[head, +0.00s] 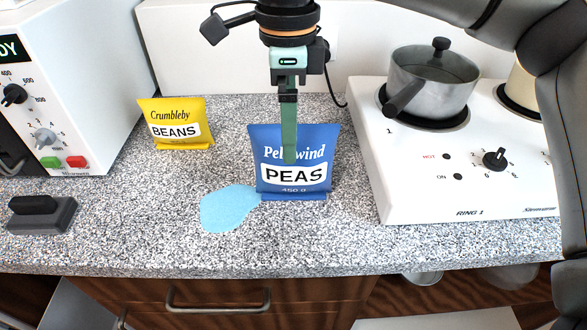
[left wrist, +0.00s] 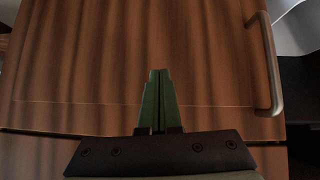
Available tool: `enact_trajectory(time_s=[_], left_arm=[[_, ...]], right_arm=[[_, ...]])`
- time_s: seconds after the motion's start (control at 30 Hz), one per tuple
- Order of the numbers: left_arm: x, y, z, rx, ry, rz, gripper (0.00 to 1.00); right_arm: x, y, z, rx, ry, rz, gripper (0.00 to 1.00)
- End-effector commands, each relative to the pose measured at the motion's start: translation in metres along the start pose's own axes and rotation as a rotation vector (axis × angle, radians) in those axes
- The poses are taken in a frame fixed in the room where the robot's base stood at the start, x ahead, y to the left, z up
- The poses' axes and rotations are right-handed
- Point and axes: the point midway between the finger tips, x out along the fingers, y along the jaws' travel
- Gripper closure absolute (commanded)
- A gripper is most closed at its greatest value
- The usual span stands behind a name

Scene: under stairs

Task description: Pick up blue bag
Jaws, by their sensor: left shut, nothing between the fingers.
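The blue bag (head: 265,160), labelled Peltwind Peas, stands upright on the speckled counter in the head view. My right gripper (head: 289,160) points down over it, with a green finger across the front of the bag. The other finger is hidden, so I cannot tell whether it is behind the bag or whether the jaws are closed on it. My left gripper (left wrist: 159,72) shows only in the left wrist view. It is shut with its fingers together and empty, before a brown wooden cabinet front.
A light blue puddle-like patch (head: 229,208) lies at the bag's lower left. A yellow beans bag (head: 180,140) stands further left, near a white appliance (head: 70,70). A white hob (head: 420,190) with a grey pot (head: 432,85) is on the right. A cabinet handle (left wrist: 268,65) shows in the wrist view.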

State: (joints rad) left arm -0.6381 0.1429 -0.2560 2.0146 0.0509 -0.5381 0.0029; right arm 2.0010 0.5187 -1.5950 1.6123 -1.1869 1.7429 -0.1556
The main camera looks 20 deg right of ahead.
Motion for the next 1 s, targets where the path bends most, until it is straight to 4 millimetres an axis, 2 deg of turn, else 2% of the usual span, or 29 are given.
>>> enact_trajectory(time_s=[0.17, 0.4, 0.53, 0.73, 1.0], left_arm=[[0.001, -0.001, 0.0, 0.001, 0.003, -0.002, 1.0], [0.002, -0.003, 0.0, 0.001, 0.007, -0.005, 1.0], [0.002, -0.003, -0.001, 0.002, 0.01, -0.006, 1.0], [0.002, -0.004, -0.003, 0.002, 0.013, -0.006, 1.0], [0.002, -0.004, -0.003, 0.003, 0.014, -0.006, 1.0]], right_arm=[[0.014, 0.002, -0.003, 0.0, 0.0, 0.0, 0.0], [0.049, 0.006, -0.007, 0.0, -0.001, 0.001, 0.0], [0.056, 0.006, -0.007, 0.001, -0.003, 0.0, 0.0], [0.056, 0.006, -0.007, 0.001, -0.003, 0.0, 0.0], [0.055, 0.006, -0.007, 0.001, -0.003, 0.0, 0.3]])
